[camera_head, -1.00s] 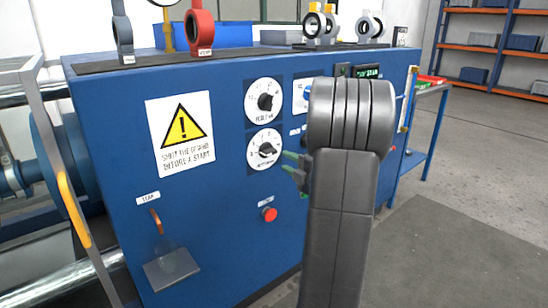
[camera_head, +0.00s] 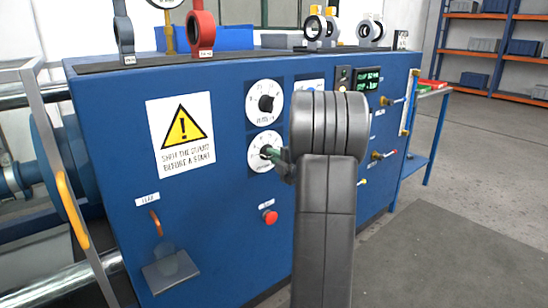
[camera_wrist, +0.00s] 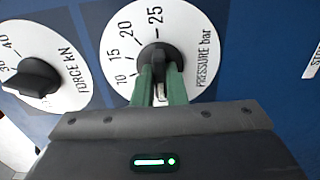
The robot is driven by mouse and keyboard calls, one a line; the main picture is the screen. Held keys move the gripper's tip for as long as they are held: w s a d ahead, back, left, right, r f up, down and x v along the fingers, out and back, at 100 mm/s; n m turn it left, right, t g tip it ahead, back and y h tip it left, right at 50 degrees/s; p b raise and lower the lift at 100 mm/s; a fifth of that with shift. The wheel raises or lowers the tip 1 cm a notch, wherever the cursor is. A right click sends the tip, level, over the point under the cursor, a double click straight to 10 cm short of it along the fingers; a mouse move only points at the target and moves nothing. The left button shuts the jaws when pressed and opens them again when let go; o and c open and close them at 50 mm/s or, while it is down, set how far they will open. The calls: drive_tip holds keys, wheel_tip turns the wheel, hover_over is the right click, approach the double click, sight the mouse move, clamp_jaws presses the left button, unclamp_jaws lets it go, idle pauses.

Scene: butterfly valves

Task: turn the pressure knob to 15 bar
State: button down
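The pressure knob (camera_wrist: 158,54) is a black knob on a white round dial marked 10, 15, 20 and 25, labelled PRESSURE bar. In the head view it is on the lower dial (camera_head: 259,145), partly covered by my fingers. My gripper (camera_wrist: 161,75) has its two green fingers on either side of the knob's grip, with only a narrow gap between them, and looks shut on it. In the head view my gripper (camera_head: 268,153) is at the dial face. The knob's grip stands roughly upright in the wrist view; its pointer mark is hidden, so I cannot read the setting.
The force knob (camera_wrist: 33,78) is close by on its own dial, above the pressure dial in the head view. A red button (camera_head: 270,217) is below. A warning sign (camera_head: 181,132) is to the left. Levers (camera_head: 383,155) stick out at the right of the blue panel.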

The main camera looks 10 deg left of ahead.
drive_tip(key=shift+m, duration=0.3)
drive_tip(key=m+p, duration=1.3)
drive_tip(key=m, duration=0.7)
drive_tip(key=shift+m, duration=0.4)
drive_tip(key=shift+f, duration=0.1)
idle(0.4)
drive_tip(key=c, duration=1.5)
unclamp_jaws()
drive_tip(key=shift+o, duration=0.2)
drive_tip(key=shift+d, duration=0.15)
